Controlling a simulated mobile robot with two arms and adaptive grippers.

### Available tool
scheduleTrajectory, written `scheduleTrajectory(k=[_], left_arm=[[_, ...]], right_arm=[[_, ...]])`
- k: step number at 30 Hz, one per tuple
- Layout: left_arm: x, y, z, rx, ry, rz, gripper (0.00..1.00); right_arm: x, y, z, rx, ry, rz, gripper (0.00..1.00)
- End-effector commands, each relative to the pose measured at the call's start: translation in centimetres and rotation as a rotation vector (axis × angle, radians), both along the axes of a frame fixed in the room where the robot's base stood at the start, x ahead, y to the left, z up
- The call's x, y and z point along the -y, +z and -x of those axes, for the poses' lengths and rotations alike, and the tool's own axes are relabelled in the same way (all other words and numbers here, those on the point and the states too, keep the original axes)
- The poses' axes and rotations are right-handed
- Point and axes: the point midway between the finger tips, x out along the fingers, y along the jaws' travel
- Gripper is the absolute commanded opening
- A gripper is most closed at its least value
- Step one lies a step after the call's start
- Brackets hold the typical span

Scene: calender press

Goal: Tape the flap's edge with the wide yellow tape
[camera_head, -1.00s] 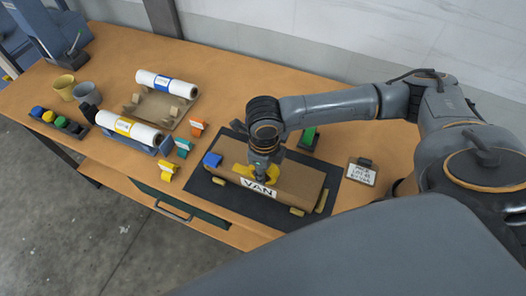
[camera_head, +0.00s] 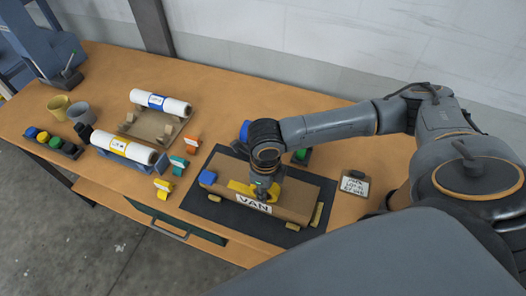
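A long brown package (camera_head: 296,197) lies on a dark mat (camera_head: 205,202), with a white VAN label (camera_head: 253,203) on its front side. My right gripper (camera_head: 263,194) points down at the package's top front edge, just above the label. A yellow strip or part (camera_head: 239,187) shows beside the fingertips along that edge; I cannot tell whether it is tape or held. The fingers are too small and covered to read. A yellow tape holder (camera_head: 162,188) stands left of the mat, near teal (camera_head: 179,165) and orange (camera_head: 192,143) ones. My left gripper is out of view.
A labelled card (camera_head: 355,186) lies right of the mat. Cups (camera_head: 80,113) and colored pots (camera_head: 42,137) stand far left.

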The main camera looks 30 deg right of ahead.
Motion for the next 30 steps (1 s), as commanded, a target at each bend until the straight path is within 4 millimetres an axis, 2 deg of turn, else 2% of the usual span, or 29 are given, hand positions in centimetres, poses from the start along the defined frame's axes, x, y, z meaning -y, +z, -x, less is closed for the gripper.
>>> scheduleTrajectory(k=[30], left_arm=[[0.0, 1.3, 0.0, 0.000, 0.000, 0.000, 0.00]], right_arm=[[1.1, -0.1, 1.5, -0.002, 0.001, 0.001, 0.00]])
